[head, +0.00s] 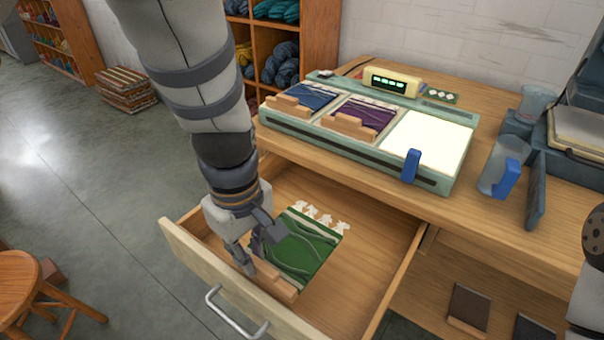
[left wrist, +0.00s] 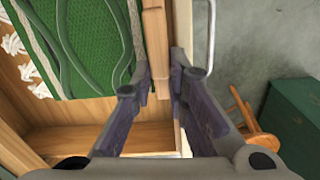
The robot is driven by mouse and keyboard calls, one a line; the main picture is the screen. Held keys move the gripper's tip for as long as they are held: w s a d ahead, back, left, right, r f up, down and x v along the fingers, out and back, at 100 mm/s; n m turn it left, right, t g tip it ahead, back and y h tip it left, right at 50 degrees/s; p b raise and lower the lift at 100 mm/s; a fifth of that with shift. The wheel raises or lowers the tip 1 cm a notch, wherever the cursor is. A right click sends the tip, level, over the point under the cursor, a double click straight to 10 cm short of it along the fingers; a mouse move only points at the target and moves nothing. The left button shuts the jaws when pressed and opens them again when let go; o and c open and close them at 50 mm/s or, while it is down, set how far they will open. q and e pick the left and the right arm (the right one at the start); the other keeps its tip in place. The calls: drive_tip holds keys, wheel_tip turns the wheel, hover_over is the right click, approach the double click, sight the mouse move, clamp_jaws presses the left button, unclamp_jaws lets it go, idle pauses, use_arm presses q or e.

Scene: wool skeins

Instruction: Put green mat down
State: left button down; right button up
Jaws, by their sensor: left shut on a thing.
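The green mat (head: 306,244) has white tassels along its far edge and a wooden grip bar (head: 276,286) along its near edge. It is inside the open drawer (head: 372,262), lying roughly flat; I cannot tell whether it touches the drawer floor. My left gripper (head: 252,264) reaches down into the drawer and is shut on the mat's grip bar. The left wrist view shows the bar (left wrist: 155,38) between the fingers (left wrist: 160,88), with the green mat (left wrist: 82,42) to the left. My right gripper is out of view.
Above the drawer, a pale green tray (head: 390,172) holds a blue mat (head: 306,95), a purple mat (head: 364,112) and a lit white panel (head: 428,140). A clear jug (head: 490,170) stands right. The drawer front (head: 225,285) is near the gripper. A stool (head: 18,280) stands left.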

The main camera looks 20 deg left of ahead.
use_arm(q)
drive_tip(key=w+a+f, duration=0.1)
drive_tip(key=w+f, duration=0.1)
drive_tip(key=w+a+f+b, duration=0.1)
drive_tip(key=w+f, duration=0.1)
drive_tip(key=w+a+f+b, duration=0.1)
drive_tip(key=w+f, duration=0.1)
drive_tip(key=shift+w+f, duration=0.1)
drive_tip(key=shift+f, duration=0.3)
drive_tip(key=shift+w+a+f+b, duration=0.15)
drive_tip(key=shift+w+f, duration=0.05)
drive_tip(key=shift+f, duration=0.75)
drive_tip(key=shift+w+a+f+b, duration=0.1)
drive_tip(key=shift+w+f+b, duration=0.05)
drive_tip(key=shift+f, duration=0.75)
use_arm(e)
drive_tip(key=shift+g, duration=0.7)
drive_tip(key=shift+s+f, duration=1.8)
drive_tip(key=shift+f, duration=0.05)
use_arm(q)
drive_tip(key=shift+f, duration=0.15)
drive_tip(key=c, duration=1.6)
unclamp_jaws()
drive_tip(key=shift+o, duration=0.2)
